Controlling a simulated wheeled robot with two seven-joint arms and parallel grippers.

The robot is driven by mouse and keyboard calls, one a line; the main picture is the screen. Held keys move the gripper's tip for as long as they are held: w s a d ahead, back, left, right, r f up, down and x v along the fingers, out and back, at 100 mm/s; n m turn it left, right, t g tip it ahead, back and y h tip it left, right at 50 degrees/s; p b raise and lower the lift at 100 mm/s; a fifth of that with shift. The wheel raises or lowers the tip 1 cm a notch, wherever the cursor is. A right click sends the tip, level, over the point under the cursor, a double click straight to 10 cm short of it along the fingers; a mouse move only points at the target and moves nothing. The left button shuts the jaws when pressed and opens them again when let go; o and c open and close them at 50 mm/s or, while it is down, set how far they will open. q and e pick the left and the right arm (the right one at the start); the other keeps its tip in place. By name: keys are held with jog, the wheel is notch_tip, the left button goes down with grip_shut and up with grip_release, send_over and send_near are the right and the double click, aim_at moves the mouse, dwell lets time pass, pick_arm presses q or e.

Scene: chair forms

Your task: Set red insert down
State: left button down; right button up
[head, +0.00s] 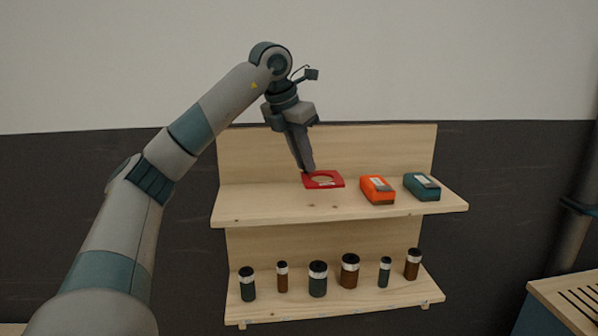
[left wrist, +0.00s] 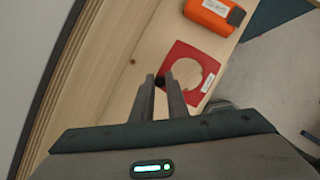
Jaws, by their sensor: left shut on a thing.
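The red insert (head: 338,181) is a flat square plate with a round hole and a small white label. It lies level at the upper shelf (head: 260,207) of the wooden rack; whether it touches the board or hovers just above it I cannot tell. My left gripper (head: 309,171) comes down from above and is shut on the insert's left edge. In the left wrist view the fingertips (left wrist: 162,80) pinch the edge of the insert (left wrist: 180,51). My right gripper is not in view.
An orange box (head: 377,190) and a teal box (head: 421,186) stand to the right of the insert on the same shelf. Several dark and brown jars (head: 318,280) stand on the lower shelf. The upper shelf's left part is bare. A wooden-topped cabinet (head: 565,300) is at the lower right.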

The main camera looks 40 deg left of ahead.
pick_arm(q)
jog(key=shift+s+a+f, duration=0.25)
jog(key=shift+a+f, duration=0.1)
jog(key=shift+a, duration=0.2)
jog(key=shift+f, duration=0.1)
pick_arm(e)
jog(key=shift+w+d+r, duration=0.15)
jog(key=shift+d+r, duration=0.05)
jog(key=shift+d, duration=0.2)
